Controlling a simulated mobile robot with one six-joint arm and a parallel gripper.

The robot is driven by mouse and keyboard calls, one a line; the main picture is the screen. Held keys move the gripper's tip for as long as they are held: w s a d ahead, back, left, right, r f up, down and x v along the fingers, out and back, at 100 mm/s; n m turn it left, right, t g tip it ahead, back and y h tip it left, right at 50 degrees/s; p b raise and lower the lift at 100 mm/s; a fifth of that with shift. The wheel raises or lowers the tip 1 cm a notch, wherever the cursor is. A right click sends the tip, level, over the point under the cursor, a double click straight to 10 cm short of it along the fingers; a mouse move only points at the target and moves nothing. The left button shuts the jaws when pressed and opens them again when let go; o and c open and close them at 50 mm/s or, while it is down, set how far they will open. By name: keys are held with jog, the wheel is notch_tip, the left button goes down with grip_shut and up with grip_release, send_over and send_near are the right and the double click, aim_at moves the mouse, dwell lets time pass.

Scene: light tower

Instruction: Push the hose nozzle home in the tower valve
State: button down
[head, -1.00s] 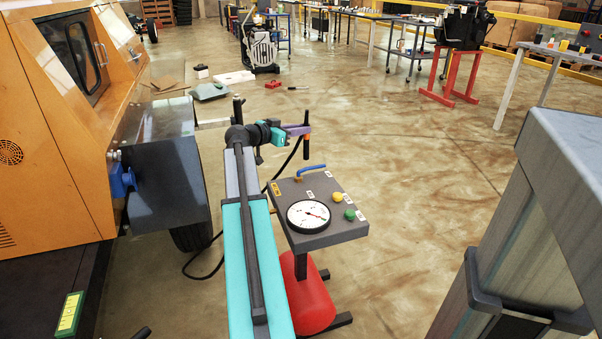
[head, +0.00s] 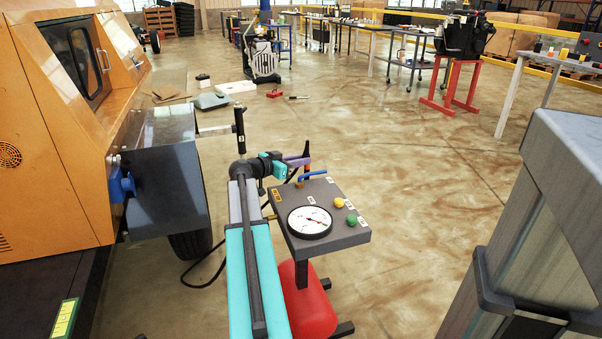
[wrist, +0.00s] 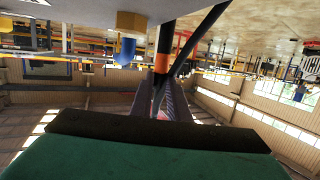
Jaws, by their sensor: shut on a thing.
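My gripper (head: 298,161) is purple and shut on the hose nozzle, a dark piece with an orange part (head: 307,147). In the wrist view the nozzle (wrist: 163,60) stands between my fingers (wrist: 160,100), with a black hose beside it. My gripper is just behind the gauge stand's top. A blue fitting (head: 122,185) projects from the orange machine's side, to the left of my gripper and well apart from it. It may be the tower valve; I cannot tell for sure. The nozzle's far end is not clear.
The gauge stand (head: 350,233) carries a blue lever (head: 312,174), which also shows close by in the wrist view (wrist: 128,50). A red tank (head: 303,305) is below. The orange machine (head: 50,130) and its dark box (head: 165,190) stand left.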

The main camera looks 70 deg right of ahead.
aim_at(306, 171)
jog(key=shift+f+b, duration=1.1)
jog(key=shift+f, duration=1.45)
jog(key=c, duration=1.7)
grip_release()
jog(key=shift+s, duration=0.1)
jog(key=shift+p, duration=0.5)
jog(key=p+v, duration=0.2)
jog(key=v, duration=1.2)
jog(key=shift+d+p, duration=0.2)
jog(key=shift+p, duration=0.2)
